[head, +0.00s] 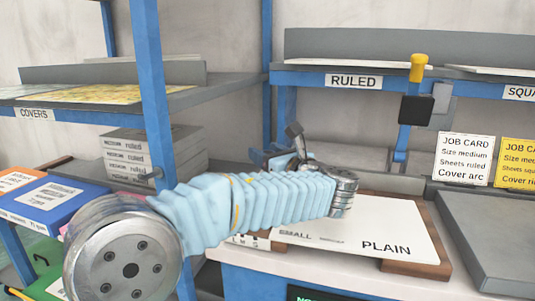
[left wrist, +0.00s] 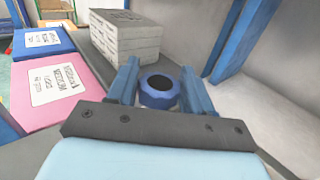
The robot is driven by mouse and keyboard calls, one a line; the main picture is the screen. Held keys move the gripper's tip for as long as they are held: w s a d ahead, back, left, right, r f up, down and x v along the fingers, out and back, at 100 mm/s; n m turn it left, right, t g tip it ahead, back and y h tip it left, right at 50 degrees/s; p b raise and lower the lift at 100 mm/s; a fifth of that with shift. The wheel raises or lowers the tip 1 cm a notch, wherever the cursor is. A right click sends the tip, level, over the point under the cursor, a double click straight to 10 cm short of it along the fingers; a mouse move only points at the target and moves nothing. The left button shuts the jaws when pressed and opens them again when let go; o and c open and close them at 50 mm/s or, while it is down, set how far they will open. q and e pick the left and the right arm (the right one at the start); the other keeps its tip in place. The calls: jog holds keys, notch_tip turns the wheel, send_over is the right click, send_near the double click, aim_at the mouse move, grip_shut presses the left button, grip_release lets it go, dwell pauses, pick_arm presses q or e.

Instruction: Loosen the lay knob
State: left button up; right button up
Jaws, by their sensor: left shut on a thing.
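A round blue knob (left wrist: 158,90) with a dark hollow centre shows in the left wrist view. It sits between the two blue fingers of my left gripper (left wrist: 158,92), which are shut on it from both sides. In the head view my left arm reaches in from the left and folds back, and my left gripper (head: 263,158) shows partly behind it, pointing left. The knob cannot be made out there. My right gripper is not in view.
A stack of ruled packs (head: 148,157) stands beyond the gripper, left of it. A PLAIN board (head: 365,228) lies on the bench at right. A blue shelf post (head: 152,80) rises close to my arm. A yellow-topped black fixture (head: 417,108) hangs at the RULED shelf.

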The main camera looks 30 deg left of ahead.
pick_arm(q)
jog(key=n+g+y, duration=0.1)
jog(key=n+g, duration=0.2)
jog(key=g, duration=0.1)
jog(key=n+g+y, duration=0.1)
jog(key=n+g, duration=0.1)
jog(key=g, duration=0.2)
jog(key=shift+w+n+g, duration=0.1)
jog(key=shift+n+g, duration=0.3)
jog(key=n+g+h, duration=0.1)
jog(key=n+g, duration=0.1)
jog(key=g, duration=0.1)
jog(key=n+g, duration=0.3)
jog(key=g, duration=0.1)
jog(key=shift+h, duration=0.4)
jog(key=shift+g, duration=0.6)
jog(key=o, duration=1)
jog(key=shift+c, duration=0.2)
